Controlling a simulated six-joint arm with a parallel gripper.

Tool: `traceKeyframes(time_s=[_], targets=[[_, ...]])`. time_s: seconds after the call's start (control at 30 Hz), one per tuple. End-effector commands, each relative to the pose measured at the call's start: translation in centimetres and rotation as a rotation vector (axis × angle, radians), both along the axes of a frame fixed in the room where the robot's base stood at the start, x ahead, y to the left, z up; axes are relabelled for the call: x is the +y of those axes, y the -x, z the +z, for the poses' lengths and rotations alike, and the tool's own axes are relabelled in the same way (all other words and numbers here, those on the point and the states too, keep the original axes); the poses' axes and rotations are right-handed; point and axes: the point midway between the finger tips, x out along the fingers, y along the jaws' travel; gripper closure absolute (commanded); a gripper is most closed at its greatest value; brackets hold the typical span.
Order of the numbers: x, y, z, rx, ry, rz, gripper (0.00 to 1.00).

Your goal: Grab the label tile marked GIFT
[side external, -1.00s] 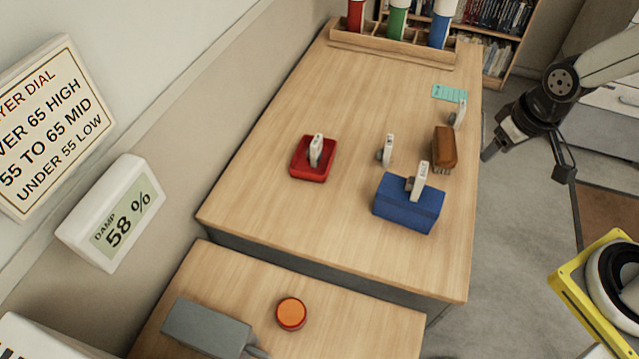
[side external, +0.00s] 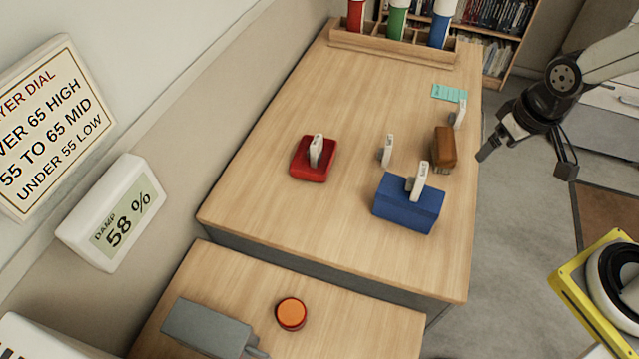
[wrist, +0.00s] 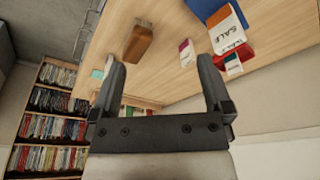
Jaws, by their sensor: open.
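Several pale label tiles stand on the table. One tile (side external: 387,150) stands on bare wood, another (side external: 459,114) is near the far right edge, one (side external: 316,150) is on a red block (side external: 301,171), and one (side external: 420,181) is on a blue box (side external: 398,213). In the wrist view, the tile on the blue box (wrist: 228,32) reads SALE. I cannot read GIFT on any tile. My gripper (wrist: 160,62) is open and empty. In the side view my gripper (side external: 487,152) is beyond the table's right edge, apart from every tile.
A brown brush-like block (side external: 445,147) stands beside the blue box, and a teal card (side external: 449,93) lies farther back. A wooden rack (side external: 395,54) with coloured tubes is at the far end. The table's left half is largely clear. An orange button (side external: 291,313) is on the nearer surface.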

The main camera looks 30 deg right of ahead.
Motion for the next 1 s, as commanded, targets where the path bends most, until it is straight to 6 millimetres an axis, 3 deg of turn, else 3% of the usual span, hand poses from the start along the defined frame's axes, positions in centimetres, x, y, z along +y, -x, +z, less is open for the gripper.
traceKeyframes(time_s=[0.5,1.0], targets=[[0.0,0.0,4.6,-0.003,0.0,-0.001,0.0],[1.2,-0.8,3.4,0.115,-0.205,-0.319,0.0]])
